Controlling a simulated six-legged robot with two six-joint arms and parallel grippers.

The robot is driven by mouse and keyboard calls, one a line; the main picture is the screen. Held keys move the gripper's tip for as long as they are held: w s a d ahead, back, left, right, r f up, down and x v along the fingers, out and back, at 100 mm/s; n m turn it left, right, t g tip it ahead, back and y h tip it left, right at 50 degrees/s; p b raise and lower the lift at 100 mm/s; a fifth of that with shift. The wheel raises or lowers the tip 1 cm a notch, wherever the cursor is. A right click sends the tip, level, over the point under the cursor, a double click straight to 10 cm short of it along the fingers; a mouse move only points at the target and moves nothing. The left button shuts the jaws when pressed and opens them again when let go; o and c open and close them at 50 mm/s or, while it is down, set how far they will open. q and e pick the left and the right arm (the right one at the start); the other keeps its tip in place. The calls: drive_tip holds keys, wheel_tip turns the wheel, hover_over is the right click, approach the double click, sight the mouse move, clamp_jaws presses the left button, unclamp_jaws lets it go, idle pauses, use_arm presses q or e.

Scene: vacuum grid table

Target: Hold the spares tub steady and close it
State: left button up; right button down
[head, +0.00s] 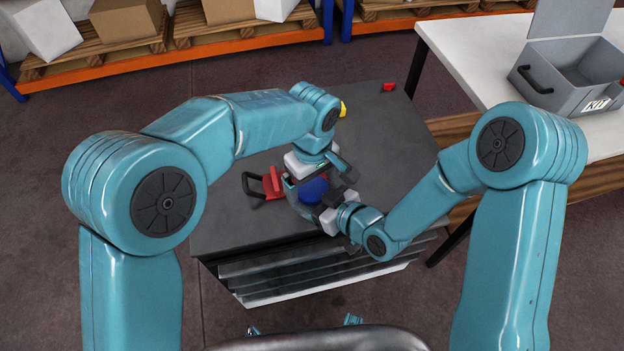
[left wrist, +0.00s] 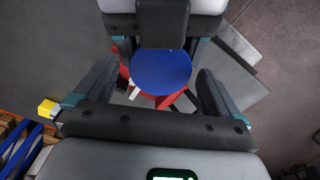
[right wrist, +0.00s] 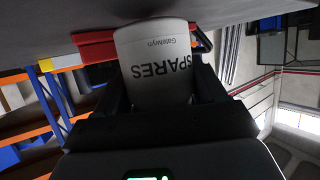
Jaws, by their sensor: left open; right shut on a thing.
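The spares tub (right wrist: 158,60) is white with black SPARES lettering and appears upside down in the right wrist view. My right gripper (right wrist: 160,85) is shut on it, one finger on each side. In the head view the right gripper (head: 338,206) reaches it from the right. A round blue lid (left wrist: 161,72) lies over the tub's top; it also shows in the head view (head: 313,189). Whether it is fully seated cannot be told. My left gripper (left wrist: 157,80) is open above the lid, its fingers on either side. The arms hide most of the tub in the head view.
A red item with a dark handle (head: 272,184) is close behind and left of the tub on the dark table (head: 240,225). A yellow block (head: 343,108) and a small red object (head: 389,86) lie farther back. A grey KIT box (head: 560,98) stands on the white bench.

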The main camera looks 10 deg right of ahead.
use_arm(q)
drive_tip(key=shift+r, duration=0.1)
drive_tip(key=shift+r, duration=2.15)
drive_tip(key=shift+c, duration=0.3)
wheel_tip(320, 180, up, 4)
drive_tip(key=shift+f, duration=0.2)
drive_tip(key=shift+f, duration=0.1)
drive_tip(key=shift+f, duration=3.95)
